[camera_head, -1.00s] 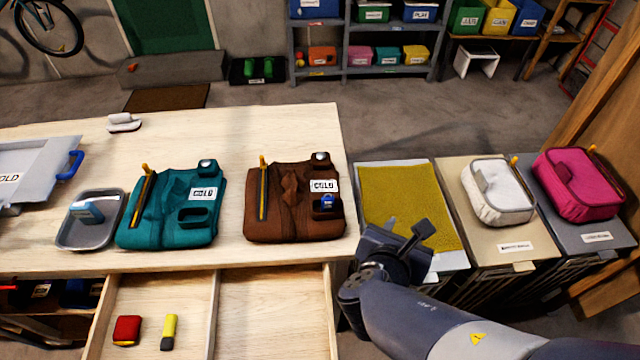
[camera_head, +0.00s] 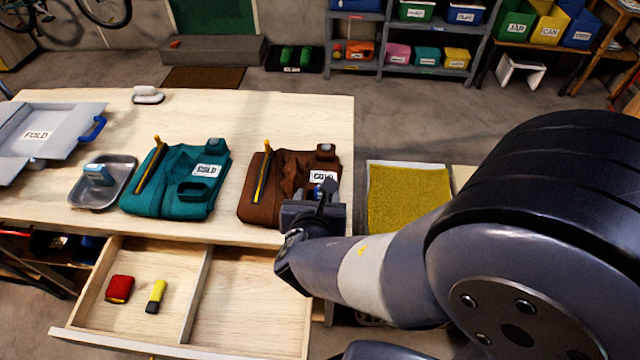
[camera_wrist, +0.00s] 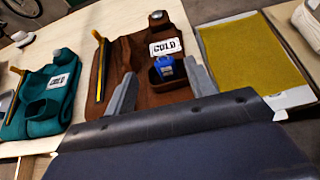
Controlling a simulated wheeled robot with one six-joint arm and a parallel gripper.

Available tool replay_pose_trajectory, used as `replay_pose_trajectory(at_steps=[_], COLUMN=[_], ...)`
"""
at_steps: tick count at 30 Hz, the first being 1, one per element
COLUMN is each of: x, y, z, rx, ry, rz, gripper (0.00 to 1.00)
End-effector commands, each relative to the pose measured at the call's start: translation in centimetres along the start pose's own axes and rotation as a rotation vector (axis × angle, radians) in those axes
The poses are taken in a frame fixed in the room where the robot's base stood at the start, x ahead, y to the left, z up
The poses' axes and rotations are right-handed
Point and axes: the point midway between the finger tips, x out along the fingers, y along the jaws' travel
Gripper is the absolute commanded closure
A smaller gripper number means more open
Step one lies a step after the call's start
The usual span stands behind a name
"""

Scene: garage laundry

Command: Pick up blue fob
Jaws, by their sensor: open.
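The blue fob (camera_wrist: 164,66) sits in the dark pocket of the folded brown garment (camera_wrist: 128,50), just below a white "COLD" label. In the head view only a bit of the blue fob (camera_head: 322,189) shows beside my gripper, and the brown garment (camera_head: 258,205) is partly hidden behind it. My gripper (camera_head: 318,200) is over the near right part of the garment. In the wrist view its two fingers (camera_wrist: 160,85) are apart, with the fob ahead between them and nothing held.
A teal garment (camera_head: 178,185) and a grey tray (camera_head: 88,190) with a blue item lie left on the table. The open drawer (camera_head: 250,300) below holds a red item (camera_head: 119,289) and a yellow one (camera_head: 156,296). A mustard cloth (camera_head: 410,195) lies to the right.

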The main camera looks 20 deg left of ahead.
Motion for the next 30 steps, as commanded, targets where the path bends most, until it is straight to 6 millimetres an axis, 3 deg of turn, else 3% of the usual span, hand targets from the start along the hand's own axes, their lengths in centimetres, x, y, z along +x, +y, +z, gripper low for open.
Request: replay_pose_trajectory(at_steps=[7, 17, 26, 30], x=[1.7, 5.6, 6.0, 6.0], y=[-0.2, -0.5, -0.4, -0.4], z=[0.0, 0.0, 0.0, 0.0], rx=[-0.001, -0.001, -0.001, -0.001], ry=[0.002, 0.002, 0.000, 0.000], rz=[-0.002, -0.001, 0.001, 0.001], gripper=[0.47, 0.47, 0.47, 0.58])
